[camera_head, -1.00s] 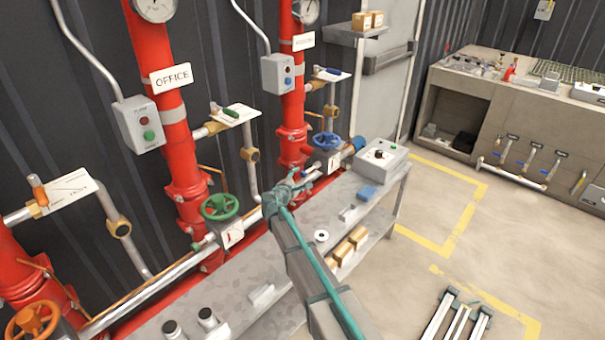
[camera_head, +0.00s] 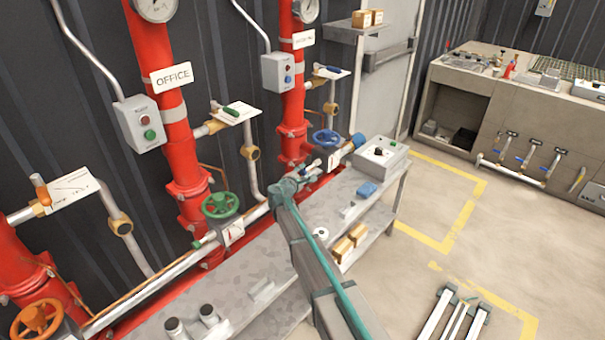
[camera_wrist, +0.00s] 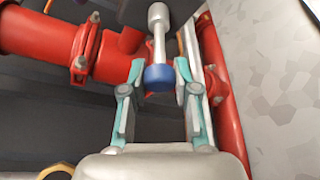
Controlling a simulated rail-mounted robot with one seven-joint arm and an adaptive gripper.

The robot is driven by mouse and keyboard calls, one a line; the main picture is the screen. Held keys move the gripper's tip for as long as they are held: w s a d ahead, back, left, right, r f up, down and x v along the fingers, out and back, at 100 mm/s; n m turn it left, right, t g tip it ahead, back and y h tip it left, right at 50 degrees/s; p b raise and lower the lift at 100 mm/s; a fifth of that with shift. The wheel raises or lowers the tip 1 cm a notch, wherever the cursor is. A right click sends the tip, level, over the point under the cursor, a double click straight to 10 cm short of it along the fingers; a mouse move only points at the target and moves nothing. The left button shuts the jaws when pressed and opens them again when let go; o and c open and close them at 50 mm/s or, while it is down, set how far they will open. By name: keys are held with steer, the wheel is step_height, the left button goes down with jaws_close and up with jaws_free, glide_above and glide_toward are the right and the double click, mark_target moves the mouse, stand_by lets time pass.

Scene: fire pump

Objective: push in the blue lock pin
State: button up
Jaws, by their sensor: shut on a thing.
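In the head view my gripper (camera_head: 309,169) is at the pipe, just below the blue handwheel (camera_head: 326,137). The pin itself is too small or hidden to make out there.
Red risers and a green handwheel (camera_head: 221,205) stand to the left. A grey bench (camera_head: 262,265) runs below the pipe, with a grey control box (camera_head: 382,153) on it. The floor to the right is mostly clear.

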mark_target(306, 170)
jaws_close()
steer(key=shift+w+d+f+b, duration=0.2)
steer(key=shift+w+d+b, duration=0.7)
steer(key=shift+w, duration=0.1)
steer(key=shift+w+d+r, duration=0.1)
steer(key=shift+w+d, duration=0.15)
steer(key=shift+d, duration=0.05)
steer(key=shift+s+r, duration=0.1)
steer(key=shift+r, duration=0.05)
steer(key=o, duration=1)
jaws_free()
steer(key=shift+d, duration=0.1)
steer(key=shift+o, duration=0.2)
steer(key=v, duration=1.2)
